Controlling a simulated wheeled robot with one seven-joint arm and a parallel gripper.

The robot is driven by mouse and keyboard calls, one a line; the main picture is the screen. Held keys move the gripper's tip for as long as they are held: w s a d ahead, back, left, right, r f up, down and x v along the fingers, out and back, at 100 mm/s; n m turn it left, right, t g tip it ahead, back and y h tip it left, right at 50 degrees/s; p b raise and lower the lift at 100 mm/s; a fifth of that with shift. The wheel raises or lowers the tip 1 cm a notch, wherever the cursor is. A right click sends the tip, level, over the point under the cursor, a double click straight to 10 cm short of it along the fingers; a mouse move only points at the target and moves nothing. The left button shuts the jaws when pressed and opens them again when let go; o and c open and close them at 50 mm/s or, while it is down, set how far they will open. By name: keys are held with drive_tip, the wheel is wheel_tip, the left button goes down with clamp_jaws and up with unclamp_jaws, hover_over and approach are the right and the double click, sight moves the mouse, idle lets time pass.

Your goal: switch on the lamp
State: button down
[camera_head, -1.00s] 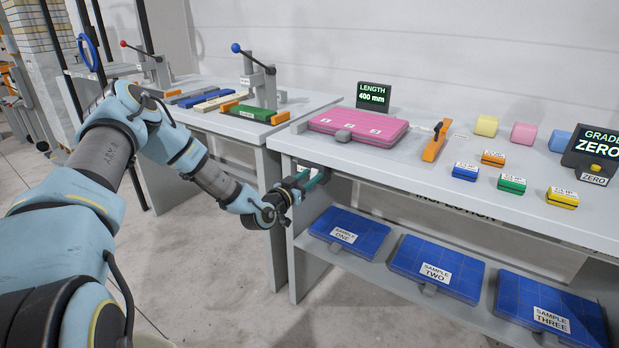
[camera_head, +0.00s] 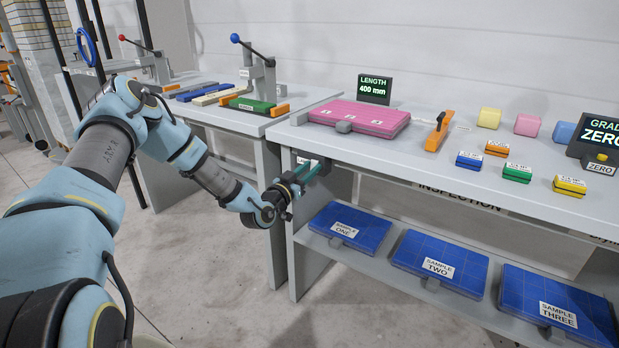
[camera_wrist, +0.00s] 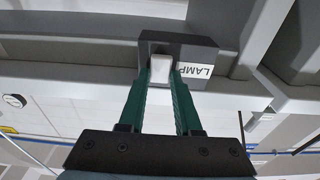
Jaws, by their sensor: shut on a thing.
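The lamp switch is a dark box (camera_wrist: 205,52) with a white "LAMP" label (camera_wrist: 195,72) and a pale rocker or knob (camera_wrist: 160,68), under the front edge of the inspection table. My gripper (camera_wrist: 160,80) has its green fingers on either side of the pale knob, shut on it. In the head view my gripper (camera_head: 312,172) reaches under the table's left front corner, where the switch box is mostly hidden. No lamp itself can be made out.
The inspection table (camera_head: 400,160) carries a pink case (camera_head: 358,116), an orange-handled tool (camera_head: 438,132) and several coloured clips. Blue sample cases, among them sample one (camera_head: 350,226), lie on the shelf (camera_head: 370,268) below. The floor in front is clear.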

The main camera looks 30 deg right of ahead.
drive_tip(key=h+b, duration=0.1)
drive_tip(key=b, duration=0.3)
drive_tip(key=f+t+h+b, duration=0.1)
drive_tip(key=h+b, duration=0.1)
drive_tip(key=b, duration=0.3)
drive_tip(key=shift+f+t, duration=0.2)
drive_tip(key=shift+t, duration=0.1)
drive_tip(key=shift+r+b, duration=0.2)
drive_tip(key=shift+b, duration=0.3)
drive_tip(key=c, duration=0.6)
unclamp_jaws()
drive_tip(key=b+v, duration=0.1)
drive_tip(key=v, duration=0.9)
drive_tip(key=shift+a+f, duration=0.25)
drive_tip(key=shift+f, duration=0.1)
